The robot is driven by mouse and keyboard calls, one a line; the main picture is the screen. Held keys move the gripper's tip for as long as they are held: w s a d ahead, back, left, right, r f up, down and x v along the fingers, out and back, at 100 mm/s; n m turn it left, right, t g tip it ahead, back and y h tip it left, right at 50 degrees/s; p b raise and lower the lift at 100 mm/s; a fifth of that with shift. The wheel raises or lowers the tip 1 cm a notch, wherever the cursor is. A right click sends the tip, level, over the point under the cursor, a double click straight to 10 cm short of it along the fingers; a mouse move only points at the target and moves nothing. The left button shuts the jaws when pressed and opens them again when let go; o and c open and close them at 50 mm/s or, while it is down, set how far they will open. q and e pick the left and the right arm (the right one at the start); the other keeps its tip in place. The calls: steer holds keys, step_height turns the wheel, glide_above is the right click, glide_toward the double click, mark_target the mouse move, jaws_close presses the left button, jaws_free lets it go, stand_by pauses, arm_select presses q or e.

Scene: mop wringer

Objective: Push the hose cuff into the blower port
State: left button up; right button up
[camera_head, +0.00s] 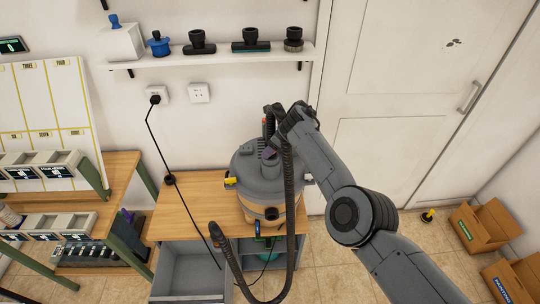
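A grey and tan shop vacuum (262,178) stands on the wooden bench top. Its black ribbed hose (289,190) rises over the vacuum's top, hangs down its front and loops below the bench edge. The hose's other end, a dark curved handle (218,250), hangs at the front left. My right gripper (275,136) is over the top of the vacuum, right at the upper hose. Its fingers are dark and small here, so I cannot tell whether they grip. The cuff and blower port cannot be made out behind the gripper and hose. My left gripper is out of view.
A wall shelf (215,55) holds several black and blue attachments. A black cord (155,135) runs from the wall socket across the bench (195,195). An open grey drawer (190,270) is below. Cardboard boxes (487,225) stand on the floor at right.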

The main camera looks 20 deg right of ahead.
steer(key=o, duration=0.4)
steer(key=shift+r, duration=0.1)
